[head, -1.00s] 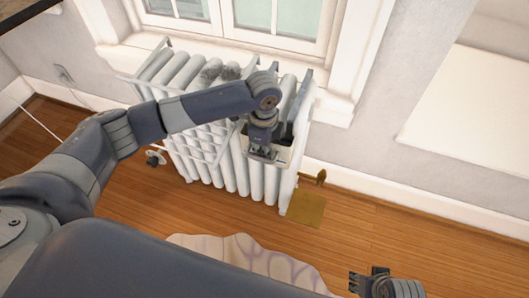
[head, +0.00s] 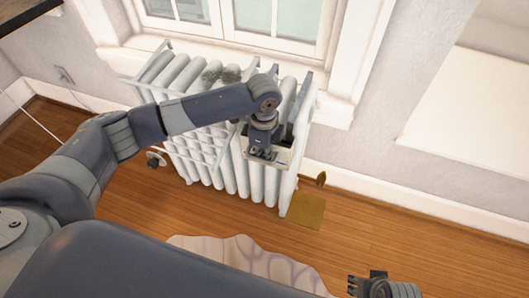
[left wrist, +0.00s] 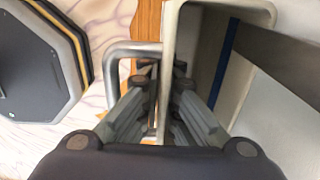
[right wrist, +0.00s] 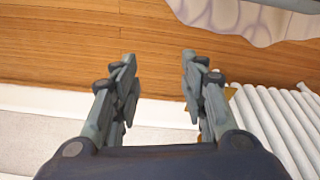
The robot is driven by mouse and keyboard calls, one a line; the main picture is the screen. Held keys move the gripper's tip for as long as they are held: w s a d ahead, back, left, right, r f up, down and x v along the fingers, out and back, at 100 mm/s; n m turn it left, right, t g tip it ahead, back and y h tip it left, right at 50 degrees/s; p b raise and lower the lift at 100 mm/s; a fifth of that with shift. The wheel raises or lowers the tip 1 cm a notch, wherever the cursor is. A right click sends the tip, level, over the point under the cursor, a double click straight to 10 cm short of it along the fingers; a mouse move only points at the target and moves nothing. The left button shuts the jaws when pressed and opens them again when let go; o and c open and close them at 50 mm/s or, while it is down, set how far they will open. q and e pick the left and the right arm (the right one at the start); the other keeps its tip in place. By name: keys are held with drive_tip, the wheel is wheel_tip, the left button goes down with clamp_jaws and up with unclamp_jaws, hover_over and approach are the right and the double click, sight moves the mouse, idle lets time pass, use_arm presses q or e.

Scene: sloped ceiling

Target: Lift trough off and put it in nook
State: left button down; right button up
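The trough (head: 283,157) is a small cream box at the right end of the white radiator's front. My left gripper (head: 262,154) is at its front side and hides part of it. In the left wrist view the trough (left wrist: 268,11) is open-topped, with a grey bar handle (left wrist: 112,62) on its near wall. My left gripper (left wrist: 160,75) is drawn in around that wall by the handle and looks shut on it; the exact contact is partly hidden. My right gripper (right wrist: 160,62) is open and empty, low at the right in the head view (head: 367,283). I cannot identify the nook.
The radiator (head: 200,165) stands under the window, with a white wire rack (head: 200,148) on its front and a dark fuzzy item (head: 220,75) on top. A brass-coloured plate (head: 306,210) lies on the floor beside it. A pale patterned cloth (head: 245,255) is nearer me. Floor at right is clear.

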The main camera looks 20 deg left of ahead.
use_arm(q)
drive_tip(key=shift+r, duration=0.3)
drive_tip(key=shift+r+p, duration=0.15)
drive_tip(key=shift+p, duration=0.25)
drive_tip(key=shift+r+p, duration=0.3)
drive_tip(key=shift+p, duration=0.1)
drive_tip(key=shift+r+p, duration=0.25)
drive_tip(key=shift+p, duration=0.05)
drive_tip(key=shift+r+p, duration=0.3)
drive_tip(key=shift+p, duration=0.05)
drive_tip(key=shift+r+p, duration=0.6)
drive_tip(key=shift+p, duration=0.05)
drive_tip(key=shift+r+p, duration=0.25)
drive_tip(key=shift+p, duration=0.1)
drive_tip(key=shift+r, duration=0.1)
drive_tip(key=shift+r+p, duration=0.25)
drive_tip(key=shift+p, duration=0.15)
use_arm(e)
drive_tip(key=s+f, duration=0.3)
drive_tip(key=f, duration=0.5)
drive_tip(key=s+d+f, duration=0.1)
drive_tip(key=s+f, duration=0.3)
drive_tip(key=f, duration=0.4)
drive_tip(key=shift+f+g, duration=0.15)
drive_tip(key=shift+g, duration=0.25)
